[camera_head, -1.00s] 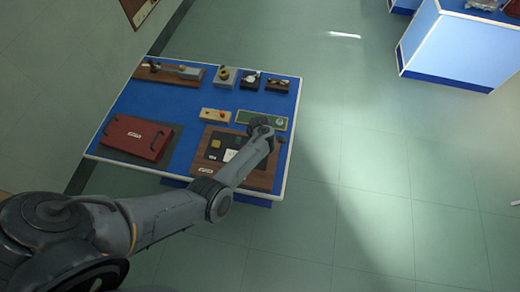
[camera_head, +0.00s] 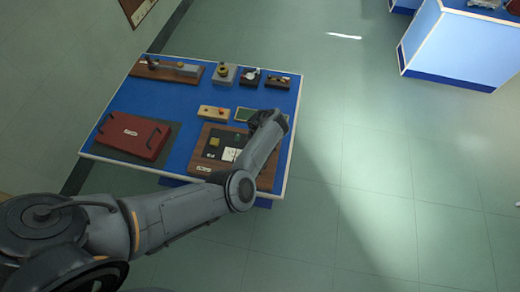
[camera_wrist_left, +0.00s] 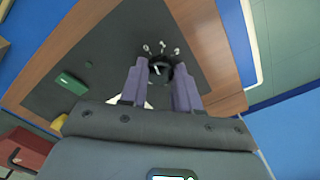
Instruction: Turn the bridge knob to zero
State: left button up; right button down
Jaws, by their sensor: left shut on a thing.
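In the head view, my left wrist covers the upper right of the wooden board (camera_head: 210,171), hiding the knob and the fingertips. My right gripper is in neither view.
A red case (camera_head: 131,136) lies at the left of the blue table (camera_head: 180,118). Several instruments line the back edge. Floor on the right is clear.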

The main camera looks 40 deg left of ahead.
pick_arm(q)
jog(key=shift+n+b, duration=0.5)
jog(key=shift+n, duration=0.5)
jog(key=o, duration=1.1)
jog(key=shift+c, duration=0.2)
jog(key=shift+r, duration=0.1)
notch_tip(320, 180, up, 11)
jog(key=p, duration=0.4)
jog(key=shift+p, duration=0.3)
jog(key=shift+a+f, duration=0.1)
jog(key=shift+f, duration=0.1)
